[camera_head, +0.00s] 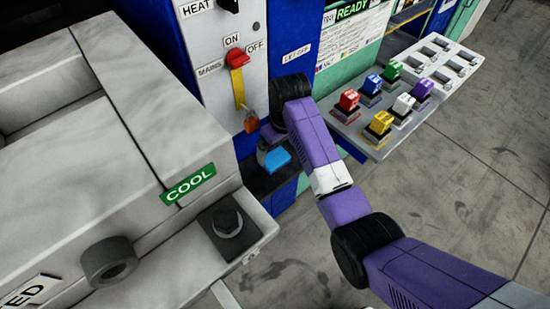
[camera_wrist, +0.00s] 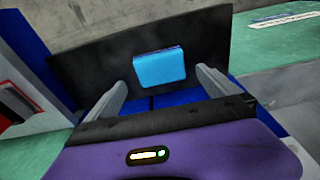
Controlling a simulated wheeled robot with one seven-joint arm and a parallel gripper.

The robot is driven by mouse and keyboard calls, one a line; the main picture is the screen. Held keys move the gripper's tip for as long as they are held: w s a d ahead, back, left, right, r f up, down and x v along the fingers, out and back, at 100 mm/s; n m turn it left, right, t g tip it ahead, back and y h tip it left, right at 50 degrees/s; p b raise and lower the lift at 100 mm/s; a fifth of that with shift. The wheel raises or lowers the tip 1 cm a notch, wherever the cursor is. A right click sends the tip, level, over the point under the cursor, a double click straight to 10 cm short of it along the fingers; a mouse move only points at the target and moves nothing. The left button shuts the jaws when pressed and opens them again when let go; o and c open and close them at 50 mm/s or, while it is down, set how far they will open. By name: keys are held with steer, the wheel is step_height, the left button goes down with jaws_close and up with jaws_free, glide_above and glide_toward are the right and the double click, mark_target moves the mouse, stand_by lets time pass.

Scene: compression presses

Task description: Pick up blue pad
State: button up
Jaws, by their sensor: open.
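The blue pad (camera_wrist: 160,68) is a light blue block with rounded edges. In the wrist view it lies ahead of my gripper (camera_wrist: 163,80), roughly centred between the two grey fingers. The fingers are open, with a gap on each side of the pad. In the head view the pad (camera_head: 274,158) shows on a dark shelf beside the blue press, partly hidden by my arm. My gripper is mostly hidden behind my wrist in the head view.
A grey machine labelled COOL (camera_head: 188,184) stands close on the left. A red switch with a yellow lever (camera_head: 238,75) is above the pad. A grey tray (camera_head: 378,150) holds several coloured blocks on the right. Open floor (camera_head: 480,200) lies at the right.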

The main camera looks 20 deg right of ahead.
mark_target(275, 158)
steer(key=shift+w+a+f, duration=0.1)
steer(key=shift+w+f, duration=0.1)
steer(key=shift+f, duration=0.95)
steer(key=shift+w+a+f, duration=0.1)
steer(key=shift+w+f, duration=0.1)
steer(key=shift+f, duration=0.95)
steer(key=c, duration=1.3)
